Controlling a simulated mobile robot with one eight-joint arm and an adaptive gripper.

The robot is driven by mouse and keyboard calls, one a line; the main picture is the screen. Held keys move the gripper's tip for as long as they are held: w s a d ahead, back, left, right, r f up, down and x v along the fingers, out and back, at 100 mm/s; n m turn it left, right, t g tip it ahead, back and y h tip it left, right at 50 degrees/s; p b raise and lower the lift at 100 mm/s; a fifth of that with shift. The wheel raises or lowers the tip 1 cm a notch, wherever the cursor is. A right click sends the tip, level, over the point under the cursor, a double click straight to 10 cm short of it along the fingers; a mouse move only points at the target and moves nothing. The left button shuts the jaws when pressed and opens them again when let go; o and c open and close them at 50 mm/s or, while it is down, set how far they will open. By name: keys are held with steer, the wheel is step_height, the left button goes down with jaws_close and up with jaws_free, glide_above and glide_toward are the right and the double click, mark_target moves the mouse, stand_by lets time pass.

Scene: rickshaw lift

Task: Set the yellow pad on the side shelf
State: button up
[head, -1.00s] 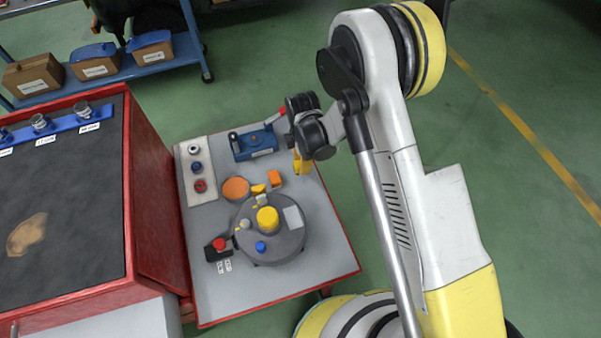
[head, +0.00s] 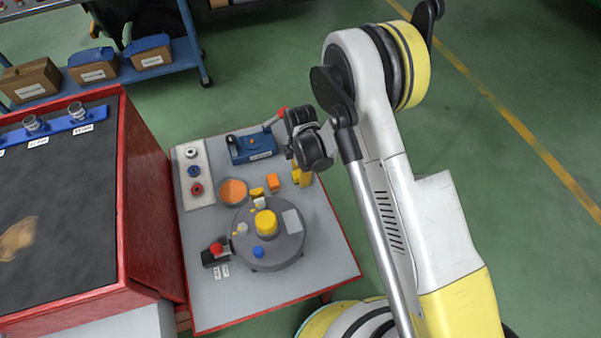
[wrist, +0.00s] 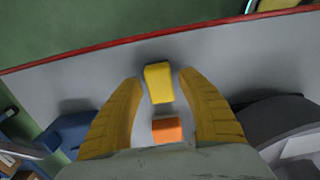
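A yellow pad (wrist: 158,82) shows in the wrist view on the grey side shelf (head: 215,305), between the spread fingers of my gripper (wrist: 158,88). A narrow strip of grey shows on each side of the pad, so the fingers look apart from it. The side shelf's red edge (wrist: 120,43) runs beyond the pad. In the head view my gripper (head: 301,177) points down over the right part of the shelf. Its yellow fingers and the pad cannot be told apart there.
An orange block (head: 273,182) lies close by, also in the wrist view (wrist: 166,129). A blue clamp (head: 250,146) stands behind. A dark round fixture (head: 268,258) with a yellow knob is in front. Another small yellow piece (head: 257,193) lies beside the orange block. The shelf's front is bare.

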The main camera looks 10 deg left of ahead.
step_height(320, 180, up, 12)
steer(key=p, duration=0.5)
steer(key=s+d+r+m+t, duration=0.1)
steer(key=d+r+m, duration=0.45)
steer(key=r, duration=0.55)
steer(key=s+d+r+m+t, duration=0.1)
steer(key=d+r+m+t, duration=0.1)
steer(key=d+r+m, duration=0.65)
steer(key=s+d+r+m+t, duration=0.2)
steer(key=s+d+r+m, duration=0.2)
steer(key=s, duration=0.3)
steer(key=s+d+r+m+t, duration=0.2)
steer(key=s+d+r+m, duration=0.3)
steer(key=s+d+r, duration=0.1)
steer(key=shift+s+d+r, duration=0.15)
steer(key=shift+s+d, duration=0.5)
steer(key=shift+s, duration=0.45)
